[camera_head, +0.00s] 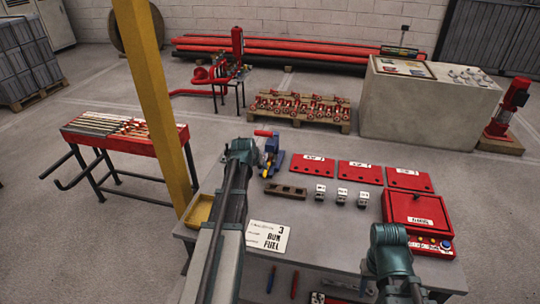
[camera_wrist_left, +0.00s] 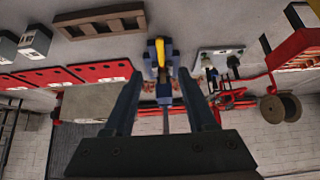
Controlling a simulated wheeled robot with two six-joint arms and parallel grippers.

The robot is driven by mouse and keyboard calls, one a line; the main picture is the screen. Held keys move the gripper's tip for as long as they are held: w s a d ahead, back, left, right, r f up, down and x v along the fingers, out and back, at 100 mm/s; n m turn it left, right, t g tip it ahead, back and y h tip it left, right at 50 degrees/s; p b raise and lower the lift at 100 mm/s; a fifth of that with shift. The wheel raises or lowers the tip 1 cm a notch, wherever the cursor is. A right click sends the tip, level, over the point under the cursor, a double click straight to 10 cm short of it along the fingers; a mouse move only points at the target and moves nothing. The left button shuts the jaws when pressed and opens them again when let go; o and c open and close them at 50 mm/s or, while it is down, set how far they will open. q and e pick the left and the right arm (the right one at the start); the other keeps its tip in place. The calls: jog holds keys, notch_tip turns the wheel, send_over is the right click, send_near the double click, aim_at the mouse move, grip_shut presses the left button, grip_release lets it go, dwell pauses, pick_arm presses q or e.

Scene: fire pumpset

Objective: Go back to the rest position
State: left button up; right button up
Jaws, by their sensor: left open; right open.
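My left arm reaches up the middle of the head view, and its hand (camera_head: 243,152) is beside a blue vise-like tool (camera_head: 272,158) on the grey workbench (camera_head: 320,235). In the left wrist view my left gripper (camera_wrist_left: 160,82) is open, its two dark fingers apart. The blue tool with a yellow part (camera_wrist_left: 159,58) shows beyond and between the fingertips; I cannot tell whether they touch it. My right gripper (camera_head: 391,245) is at the front right of the bench, open, its fingertips hard to make out, with nothing seen in it.
A red box (camera_head: 412,207), red plates (camera_head: 352,172), small grey blocks (camera_head: 341,197), a brown slotted block (camera_head: 286,192), a yellow tray (camera_head: 199,212) and a sign card (camera_head: 267,236) are on the bench. A yellow post (camera_head: 155,95) stands left. A red rack (camera_head: 125,132) stands beyond it.

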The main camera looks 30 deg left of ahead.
pick_arm(q)
jog(key=s+d+f+m+g+h, duration=0.15)
jog(key=s+d, duration=0.25)
jog(key=d, duration=0.6)
jog(key=s+d+f+m+g, duration=0.2)
jog(key=s+d, duration=0.1)
jog(key=d, duration=0.8)
jog(key=s+d+m+g+y, duration=0.1)
jog(key=s+d+m+g, duration=0.2)
jog(key=s+d, duration=1.3)
jog(key=s+f+g, duration=0.1)
jog(key=s, duration=0.2)
jog(key=shift+s, duration=0.25)
